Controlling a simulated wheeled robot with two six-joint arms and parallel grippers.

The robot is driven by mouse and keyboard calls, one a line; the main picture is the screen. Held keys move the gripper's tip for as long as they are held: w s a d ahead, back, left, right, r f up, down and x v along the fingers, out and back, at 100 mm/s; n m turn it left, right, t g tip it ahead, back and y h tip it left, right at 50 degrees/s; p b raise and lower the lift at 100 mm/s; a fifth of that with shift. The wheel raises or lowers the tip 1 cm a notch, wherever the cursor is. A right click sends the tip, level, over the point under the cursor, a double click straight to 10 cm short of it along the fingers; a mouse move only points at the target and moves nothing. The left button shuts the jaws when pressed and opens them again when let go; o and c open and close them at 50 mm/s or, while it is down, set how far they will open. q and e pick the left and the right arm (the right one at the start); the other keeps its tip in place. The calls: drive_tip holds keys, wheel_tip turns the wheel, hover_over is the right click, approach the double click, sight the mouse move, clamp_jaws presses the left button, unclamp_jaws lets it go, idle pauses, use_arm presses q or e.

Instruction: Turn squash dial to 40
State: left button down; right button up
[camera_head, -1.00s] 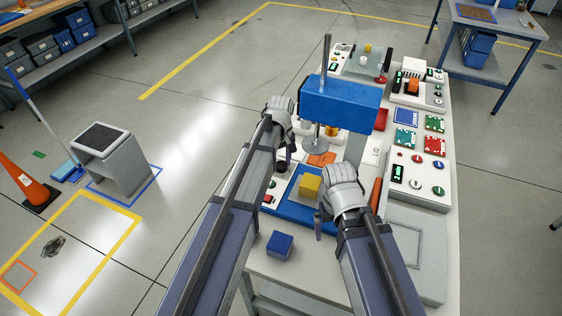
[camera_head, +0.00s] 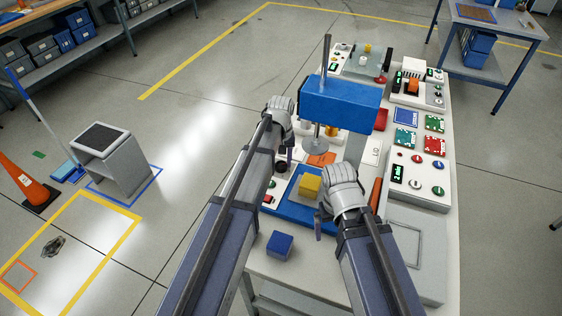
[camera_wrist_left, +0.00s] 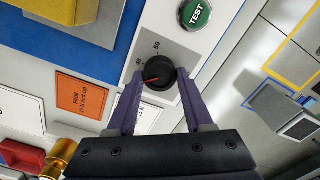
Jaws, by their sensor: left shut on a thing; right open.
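The black squash dial (camera_wrist_left: 157,74) sits on a white panel strip in the left wrist view, with small scale marks beside it. A red pointer line on it points toward the picture's left; the marks are too small to read surely. My left gripper (camera_wrist_left: 158,84) has its purple fingers on both sides of the dial, shut on it. In the head view the left gripper (camera_head: 282,152) is at the machine's left side, and its hand partly hides the dial area. My right gripper (camera_head: 319,213) is open and empty, near the yellow block.
A green TEST button (camera_wrist_left: 195,13) is close beside the dial. A yellow block (camera_head: 310,185) sits on the blue-framed pad (camera_head: 290,211), with a blue cube (camera_head: 280,245) in front. A large blue block (camera_head: 341,104) stands over the bench. An orange card (camera_wrist_left: 83,99) lies nearby.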

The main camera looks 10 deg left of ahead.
sight(281, 164)
use_arm(q)
drive_tip(key=m, duration=0.4)
drive_tip(key=shift+m, duration=1.8)
drive_tip(key=shift+c, duration=1.5)
unclamp_jaws()
drive_tip(key=shift+r, duration=0.1)
wheel_tip(281, 164, up, 8)
drive_tip(key=p, duration=0.8)
use_arm(e)
wheel_tip(281, 164, up, 8)
